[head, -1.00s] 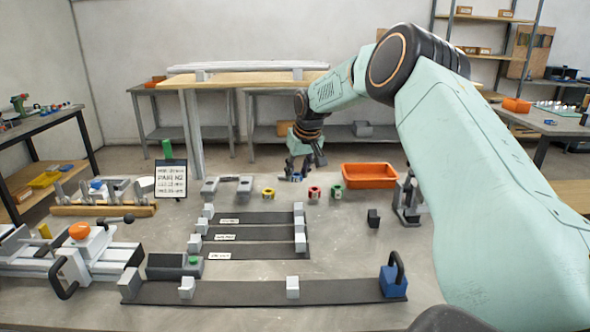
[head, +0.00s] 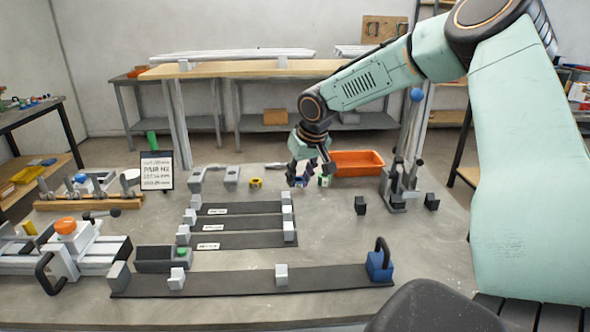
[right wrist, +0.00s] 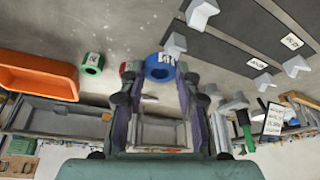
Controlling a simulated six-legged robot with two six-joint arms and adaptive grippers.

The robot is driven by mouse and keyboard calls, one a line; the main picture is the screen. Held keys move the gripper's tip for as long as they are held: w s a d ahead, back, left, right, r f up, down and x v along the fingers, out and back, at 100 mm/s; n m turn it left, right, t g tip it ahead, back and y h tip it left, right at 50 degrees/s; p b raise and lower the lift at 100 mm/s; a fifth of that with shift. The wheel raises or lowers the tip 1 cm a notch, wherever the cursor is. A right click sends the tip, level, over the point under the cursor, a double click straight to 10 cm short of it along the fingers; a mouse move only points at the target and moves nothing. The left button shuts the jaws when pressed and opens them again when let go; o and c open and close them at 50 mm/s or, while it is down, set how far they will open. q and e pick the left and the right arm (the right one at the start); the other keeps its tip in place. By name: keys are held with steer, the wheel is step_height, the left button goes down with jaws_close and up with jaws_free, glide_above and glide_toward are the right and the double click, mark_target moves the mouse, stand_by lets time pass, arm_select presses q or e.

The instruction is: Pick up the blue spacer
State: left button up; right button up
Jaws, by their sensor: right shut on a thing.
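My right gripper (head: 300,182) reaches over the far part of the table. In the right wrist view its fingers (right wrist: 160,80) are shut on the blue spacer (right wrist: 160,67), a thick ring with a white label. In the head view the blue spacer (head: 301,182) shows only partly between the fingers. I cannot tell how high it is above the table. A red spacer (right wrist: 127,68) is beside it in the right wrist view and is hidden behind the gripper in the head view. A green spacer (head: 325,181) is to the right, a yellow one (head: 256,183) to the left. My left gripper is not in view.
An orange bin (head: 356,162) stands behind the green spacer. A grey clamp stand (head: 400,187) and small black blocks (head: 360,205) are to the right. Dark strips with grey blocks (head: 245,225) and a blue block with a handle (head: 380,264) lie nearer.

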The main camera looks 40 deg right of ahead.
steer(key=s, duration=0.1)
steer(key=s+a, duration=0.1)
steer(key=s, duration=0.3)
steer(key=shift+s+a, duration=0.25)
steer(key=shift+a, duration=0.1)
